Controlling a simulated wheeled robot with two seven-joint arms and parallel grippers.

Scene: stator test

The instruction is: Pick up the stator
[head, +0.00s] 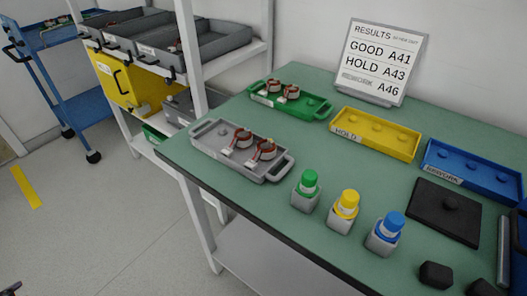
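Two stators, (242,138) and (266,149), sit side by side in the grey tray (206,145) at the table's near left. They are reddish-brown and pale rings with white tags. Two similar stators, (273,87) and (291,92), sit in the green tray (318,107) behind, at the left end of its row of round seats. A small dark piece in the bottom left corner looks like the tip of my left gripper (11,289). It is far from the trays, and its opening is cut off. My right gripper does not show.
Yellow (375,149) and blue (480,183) trays have bare seats. Green-, yellow- and blue-capped bottles (307,191) (344,212) (385,233) stand near the front edge. A black plate (433,216), black blocks (436,274) and a results sign (383,60) are on the table. Shelving (195,55) stands left.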

